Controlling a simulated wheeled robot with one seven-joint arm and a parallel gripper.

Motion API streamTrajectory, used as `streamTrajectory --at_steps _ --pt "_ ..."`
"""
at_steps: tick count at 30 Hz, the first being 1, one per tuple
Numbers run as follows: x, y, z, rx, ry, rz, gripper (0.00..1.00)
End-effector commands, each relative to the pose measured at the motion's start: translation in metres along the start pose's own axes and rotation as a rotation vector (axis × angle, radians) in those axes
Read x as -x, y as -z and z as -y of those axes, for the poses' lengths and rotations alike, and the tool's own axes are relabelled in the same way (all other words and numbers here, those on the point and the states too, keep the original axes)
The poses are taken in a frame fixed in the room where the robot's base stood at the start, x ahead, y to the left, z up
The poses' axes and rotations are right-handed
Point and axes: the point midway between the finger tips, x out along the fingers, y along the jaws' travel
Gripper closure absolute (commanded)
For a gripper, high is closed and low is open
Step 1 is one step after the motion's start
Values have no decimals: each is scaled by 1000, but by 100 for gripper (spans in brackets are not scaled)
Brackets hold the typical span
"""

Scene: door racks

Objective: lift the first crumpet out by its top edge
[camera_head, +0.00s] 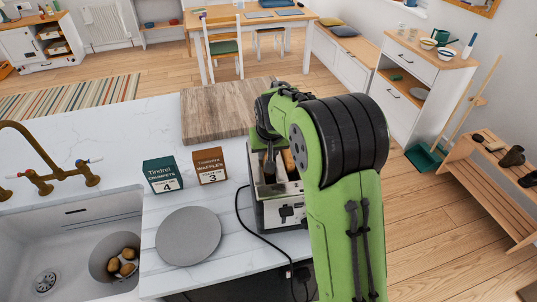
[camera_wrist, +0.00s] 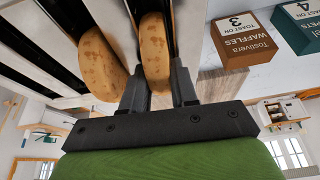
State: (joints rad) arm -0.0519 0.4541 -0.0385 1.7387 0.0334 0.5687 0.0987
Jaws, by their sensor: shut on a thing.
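My gripper (camera_wrist: 160,88) is shut on a round, golden-brown crumpet (camera_wrist: 155,48), with one finger on each side of its near edge. The far part of this crumpet lies between the metal walls of a toaster slot. A second crumpet (camera_wrist: 102,62) sits beside it to the left in the wrist view, apart from the fingers. In the head view my gripper (camera_head: 268,170) points down over the silver toaster (camera_head: 277,214) on the counter. My green arm hides much of the toaster there, and a strip of a crumpet (camera_head: 290,163) shows beside the gripper.
A grey plate (camera_head: 188,236) lies bare left of the toaster. A green crumpets box (camera_head: 163,174) marked 4 and a brown waffles box (camera_head: 210,165) marked 3 stand behind it. A black cable (camera_head: 262,240) runs beside the toaster. The sink (camera_head: 70,215) is far left.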

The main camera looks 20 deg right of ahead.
Motion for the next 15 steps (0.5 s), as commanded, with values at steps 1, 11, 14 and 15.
streamTrajectory --at_steps 1,11,14,15 --pt "8 3 2 3 3 -1 100" --pt "81 34 0 0 -1 -9 100" --pt "93 39 0 -1 -1 -8 100" --pt "97 40 0 -1 -1 -8 100"
